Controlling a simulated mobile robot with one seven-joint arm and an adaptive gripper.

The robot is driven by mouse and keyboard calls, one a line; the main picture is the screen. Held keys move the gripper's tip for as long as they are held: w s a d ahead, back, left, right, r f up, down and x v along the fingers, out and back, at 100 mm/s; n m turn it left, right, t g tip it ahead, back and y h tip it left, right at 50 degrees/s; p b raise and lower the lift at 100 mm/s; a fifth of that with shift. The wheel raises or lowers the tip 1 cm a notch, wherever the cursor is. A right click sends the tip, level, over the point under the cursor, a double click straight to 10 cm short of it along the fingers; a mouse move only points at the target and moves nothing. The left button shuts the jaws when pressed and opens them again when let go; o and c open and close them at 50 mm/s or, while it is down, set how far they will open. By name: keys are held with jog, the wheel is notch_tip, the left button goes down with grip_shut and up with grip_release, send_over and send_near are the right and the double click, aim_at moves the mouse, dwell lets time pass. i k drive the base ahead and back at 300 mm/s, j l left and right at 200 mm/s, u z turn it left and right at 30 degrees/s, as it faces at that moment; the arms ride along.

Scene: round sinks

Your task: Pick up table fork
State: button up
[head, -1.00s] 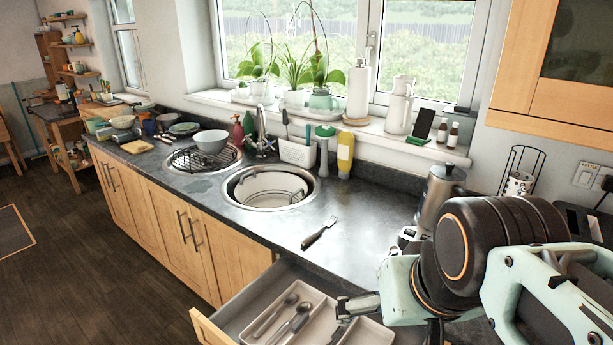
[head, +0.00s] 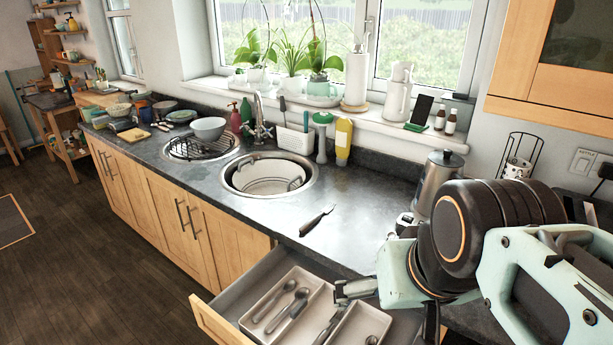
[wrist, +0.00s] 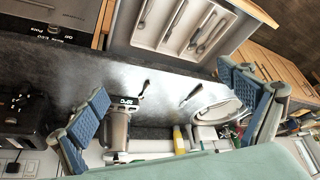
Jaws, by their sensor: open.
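The table fork (head: 317,220) lies flat on the dark countertop (head: 350,245), between the right-hand sink and the kettle, near the counter's front edge. It has a dark handle and metal tines. In the wrist view what looks like the fork (wrist: 190,96) lies near the sink. My gripper (head: 345,290) is in front of the counter, over the open drawer, right of and nearer than the fork. In the wrist view my gripper (wrist: 165,92) shows blue pads spread wide, with nothing between them. It is open and apart from the fork.
The open drawer (head: 232,322) with a cutlery tray (head: 243,318) juts out below the counter. The kettle (head: 437,184) stands right of the fork. A round sink (head: 228,186) is to the left. The counter around the fork is clear.

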aim_at(305, 227)
jog(key=u, duration=0.5)
jog(key=j+u, duration=0.3)
jog(key=i+j+u, duration=0.1)
jog(key=u, duration=0.15)
jog(key=i+j+u, duration=0.2)
jog(key=j, duration=0.2)
jog(key=i+j+u, duration=0.15)
jog(key=j, duration=0.2)
jog(key=i+j, duration=0.3)
jog(key=i, duration=0.15)
jog(key=i+j+u, duration=0.15)
jog(key=i, duration=0.3)
jog(key=i+z, duration=0.4)
jog(key=i+j+z, duration=0.4)
jog(key=i+z, duration=0.2)
jog(key=z, duration=0.2)
jog(key=i+z, duration=0.35)
jog(key=j+z, duration=0.15)
jog(key=z, duration=0.25)
jog(key=i+z, duration=0.15)
jog(key=z, duration=0.2)
jog(key=i+j+z, duration=0.15)
jog(key=z, duration=0.25)
jog(key=i+j+z, duration=0.1)
jog(key=z, duration=0.25)
jog(key=i+j+z, duration=0.2)
jog(key=z, duration=0.25)
jog(key=i+j+z, duration=0.1)
jog(key=j+z, duration=0.35)
jog(key=l, duration=0.1)
